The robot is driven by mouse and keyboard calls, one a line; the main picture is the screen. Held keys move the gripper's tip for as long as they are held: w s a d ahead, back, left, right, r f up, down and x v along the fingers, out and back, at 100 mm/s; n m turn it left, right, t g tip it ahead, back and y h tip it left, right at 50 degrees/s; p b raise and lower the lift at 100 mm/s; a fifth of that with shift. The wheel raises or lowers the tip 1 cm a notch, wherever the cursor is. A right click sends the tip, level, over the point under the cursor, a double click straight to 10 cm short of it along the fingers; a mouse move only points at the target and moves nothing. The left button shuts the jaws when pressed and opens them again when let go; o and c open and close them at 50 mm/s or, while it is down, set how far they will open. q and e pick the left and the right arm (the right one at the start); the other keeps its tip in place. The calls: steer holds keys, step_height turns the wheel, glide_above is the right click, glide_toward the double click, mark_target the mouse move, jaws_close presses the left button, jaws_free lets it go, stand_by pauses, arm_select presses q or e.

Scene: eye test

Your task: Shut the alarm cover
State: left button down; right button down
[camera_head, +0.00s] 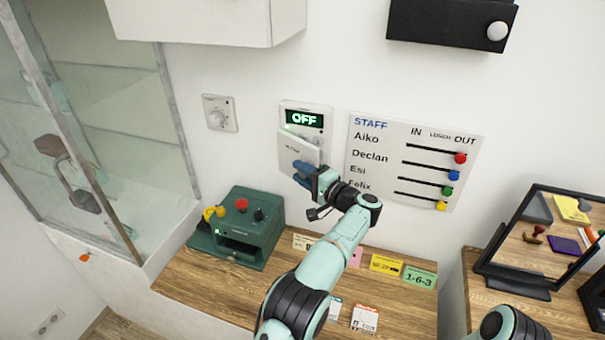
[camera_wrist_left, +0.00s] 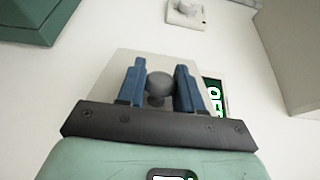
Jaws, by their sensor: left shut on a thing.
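The alarm panel (camera_head: 327,116) hangs on the wall with a lit green "OFF" display, which also shows at the right in the wrist view (camera_wrist_left: 214,96). Its pale cover (camera_head: 297,147) stands out from the panel at an angle, below the display, so the display is uncovered. In the wrist view the cover (camera_wrist_left: 128,66) lies behind my fingers. My left gripper (camera_head: 302,172) is at the cover's lower edge, its blue fingers shut on the grey round knob (camera_wrist_left: 159,85) of the cover. The fingers hide the knob in the head view. My right gripper is out of view.
A staff board (camera_head: 400,125) with coloured sliders hangs close on the right, a thermostat dial (camera_head: 219,113) on the left. A white cupboard (camera_head: 210,20) is above. A green machine (camera_head: 238,228) stands on the wooden counter (camera_head: 195,287) below. A glass cabinet (camera_head: 100,130) is far left.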

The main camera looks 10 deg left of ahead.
arm_select(q)
steer(key=shift+w+d, duration=0.15)
stand_by(0.4)
steer(key=c, duration=0.8)
jaws_free()
steer(key=shift+o, duration=0.2)
steer(key=v, duration=1.3)
steer(key=shift+d, duration=0.2)
